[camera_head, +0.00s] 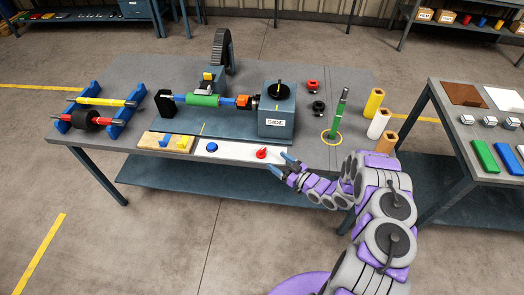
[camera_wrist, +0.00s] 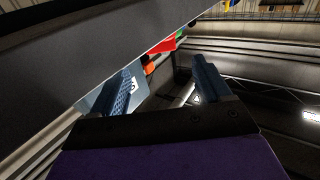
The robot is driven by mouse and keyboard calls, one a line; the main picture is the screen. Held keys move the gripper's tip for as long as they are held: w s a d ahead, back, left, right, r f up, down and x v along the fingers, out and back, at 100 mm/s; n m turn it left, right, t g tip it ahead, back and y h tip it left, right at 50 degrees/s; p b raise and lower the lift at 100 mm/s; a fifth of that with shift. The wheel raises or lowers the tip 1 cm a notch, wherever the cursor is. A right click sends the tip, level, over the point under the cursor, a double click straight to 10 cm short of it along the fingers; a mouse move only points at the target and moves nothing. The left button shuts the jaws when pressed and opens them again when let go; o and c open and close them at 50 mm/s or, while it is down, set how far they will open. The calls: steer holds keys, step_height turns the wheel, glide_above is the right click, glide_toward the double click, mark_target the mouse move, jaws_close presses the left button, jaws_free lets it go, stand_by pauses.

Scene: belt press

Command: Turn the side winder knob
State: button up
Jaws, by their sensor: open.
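A blue-grey box (camera_head: 276,112) labelled "SIDE" stands on the bench at the right end of the roller machine. A round black knob (camera_head: 278,90) with a yellow mark sits on its top. My gripper (camera_head: 279,163) is at the bench's front edge, below and in front of the box and apart from the knob. Its two blue fingers are spread and empty. In the wrist view, my gripper (camera_wrist: 165,82) is open, with a dark bench edge crossing the upper left. The knob cannot be made out there.
A red knob (camera_head: 262,153) and a blue button (camera_head: 212,146) are on a white strip close to my gripper. A green upright tool (camera_head: 340,112) stands to the right of the box. A second table (camera_head: 452,112) is at the right. The floor in front is clear.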

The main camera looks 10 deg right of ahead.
mark_target(263, 151)
steer(key=x, duration=0.9)
steer(key=shift+w+a, duration=0.25)
steer(key=shift+w, duration=0.05)
steer(key=shift+c, duration=0.4)
steer(key=c, duration=0.9)
steer(key=shift+r+m+t+h+p, duration=0.25)
steer(key=shift+m+t+h+p, duration=0.25)
steer(key=shift+h+p, duration=0.15)
steer(key=shift+m+t+h+p, duration=0.4)
steer(key=shift+m+h+p, duration=0.1)
steer(key=shift+h+p, duration=0.2)
steer(key=shift+d+f+h, duration=0.1)
steer(key=shift+f+h, duration=0.1)
steer(key=shift+h, duration=0.05)
